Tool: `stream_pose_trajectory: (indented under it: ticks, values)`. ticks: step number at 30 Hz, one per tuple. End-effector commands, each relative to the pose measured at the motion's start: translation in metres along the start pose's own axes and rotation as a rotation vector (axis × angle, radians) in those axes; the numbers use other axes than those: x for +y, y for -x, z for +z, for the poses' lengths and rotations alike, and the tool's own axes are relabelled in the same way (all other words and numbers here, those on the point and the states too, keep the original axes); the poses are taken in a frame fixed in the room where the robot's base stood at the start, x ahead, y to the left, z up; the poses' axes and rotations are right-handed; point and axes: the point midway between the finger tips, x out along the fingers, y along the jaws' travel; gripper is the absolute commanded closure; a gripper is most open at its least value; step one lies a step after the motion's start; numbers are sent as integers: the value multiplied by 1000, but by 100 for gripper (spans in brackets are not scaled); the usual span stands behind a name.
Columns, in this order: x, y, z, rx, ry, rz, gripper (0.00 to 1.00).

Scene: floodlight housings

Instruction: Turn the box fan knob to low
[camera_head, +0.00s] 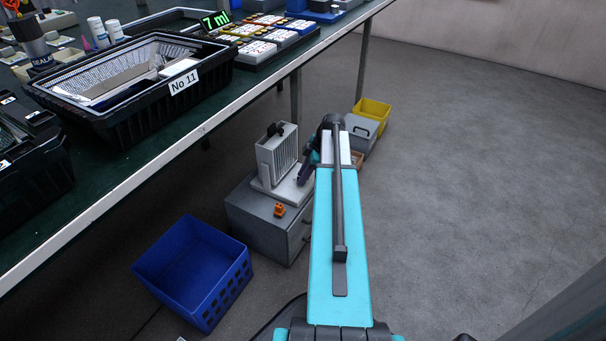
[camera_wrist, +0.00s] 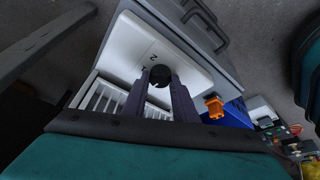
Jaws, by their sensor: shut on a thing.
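The box fan (camera_head: 277,155) is a pale upright box with a slatted grille, on a white base plate on top of a grey cabinet. In the wrist view its slatted front (camera_wrist: 97,98) shows at the left, beside the white base (camera_wrist: 125,50). A round black knob (camera_wrist: 160,73) sits on the white base, with small dark marks next to it. My gripper (camera_wrist: 159,86) has its two dark fingers on either side of the knob and is shut on it. The knob's pointer position cannot be told. In the head view my gripper (camera_head: 306,173) is beside the fan and hides the knob.
The grey cabinet (camera_head: 262,228) has an orange part (camera_head: 280,210) on its top. A blue crate (camera_head: 190,272) stands on the floor at its left. A grey box (camera_head: 361,135) and a yellow bin (camera_head: 373,115) are behind. The table (camera_head: 215,118) overhangs at left. Floor at right is clear.

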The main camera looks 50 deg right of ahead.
Motion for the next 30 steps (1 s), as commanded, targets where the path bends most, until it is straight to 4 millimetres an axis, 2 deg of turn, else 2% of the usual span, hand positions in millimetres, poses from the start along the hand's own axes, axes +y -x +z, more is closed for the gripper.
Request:
stream_pose_trajectory:
  ticks: [8, 30]
  values:
    - [-4, 5, -2, -10, -166, 69, 97]
    - [-6, 2, -4, -41, -713, 295, 97]
